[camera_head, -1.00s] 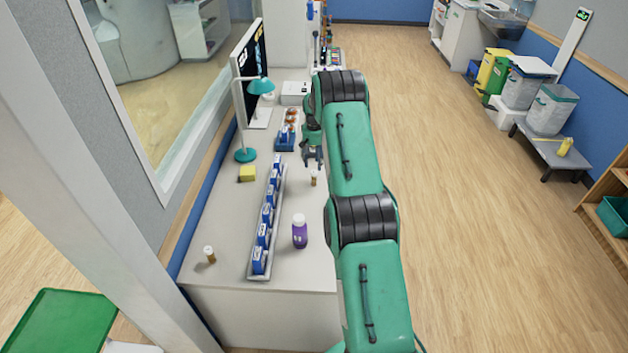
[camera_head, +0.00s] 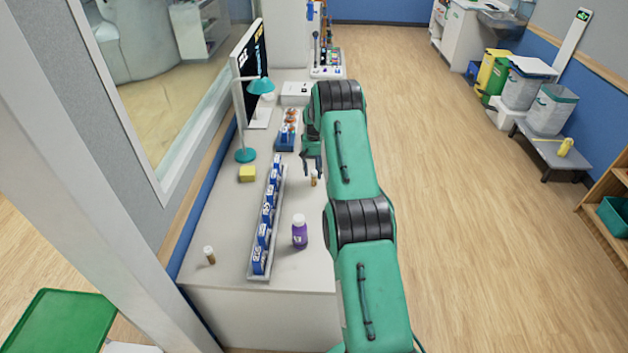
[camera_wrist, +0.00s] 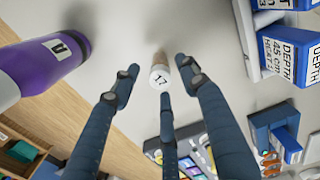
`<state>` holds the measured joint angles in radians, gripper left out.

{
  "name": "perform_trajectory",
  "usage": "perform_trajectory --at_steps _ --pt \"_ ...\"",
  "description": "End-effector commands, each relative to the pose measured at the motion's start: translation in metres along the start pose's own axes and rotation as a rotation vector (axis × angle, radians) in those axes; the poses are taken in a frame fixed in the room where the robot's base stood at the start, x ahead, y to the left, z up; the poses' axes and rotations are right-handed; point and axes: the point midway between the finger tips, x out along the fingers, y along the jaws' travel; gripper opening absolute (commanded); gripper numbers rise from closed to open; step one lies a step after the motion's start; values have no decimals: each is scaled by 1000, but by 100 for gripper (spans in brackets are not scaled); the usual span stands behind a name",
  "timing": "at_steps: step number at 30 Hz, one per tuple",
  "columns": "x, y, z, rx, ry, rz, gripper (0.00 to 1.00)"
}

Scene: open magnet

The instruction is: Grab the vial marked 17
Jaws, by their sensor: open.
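The vial marked 17 (camera_wrist: 160,79) stands upright on the counter, its white cap with the number facing the wrist camera. In the head view a small brown vial (camera_head: 313,181) stands just below my gripper (camera_head: 311,166). In the wrist view my gripper (camera_wrist: 158,78) is open, with its dark fingers spread to the left, right and near side of the vial. The fingers look apart from the vial; whether any touches it I cannot tell. A second brown vial with a pale cap (camera_head: 209,255) stands at the counter's near left; its number is too small to read.
A purple bottle (camera_head: 299,232) stands near the vial and shows at left in the wrist view (camera_wrist: 45,62). A long rack of blue labelled blocks (camera_head: 266,215) runs along the counter (camera_head: 225,285). A yellow block (camera_head: 247,174), teal lamp (camera_head: 246,155) and monitor stand beyond.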

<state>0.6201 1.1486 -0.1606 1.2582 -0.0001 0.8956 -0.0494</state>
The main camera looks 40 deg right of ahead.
Motion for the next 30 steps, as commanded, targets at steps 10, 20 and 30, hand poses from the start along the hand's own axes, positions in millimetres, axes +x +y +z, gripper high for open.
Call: perform_trajectory --at_steps 10,20,30 --pt "32 -1 0 0 0 0 44" --pt "33 0 0 0 0 0 44" --pt "33 0 0 0 0 0 30"
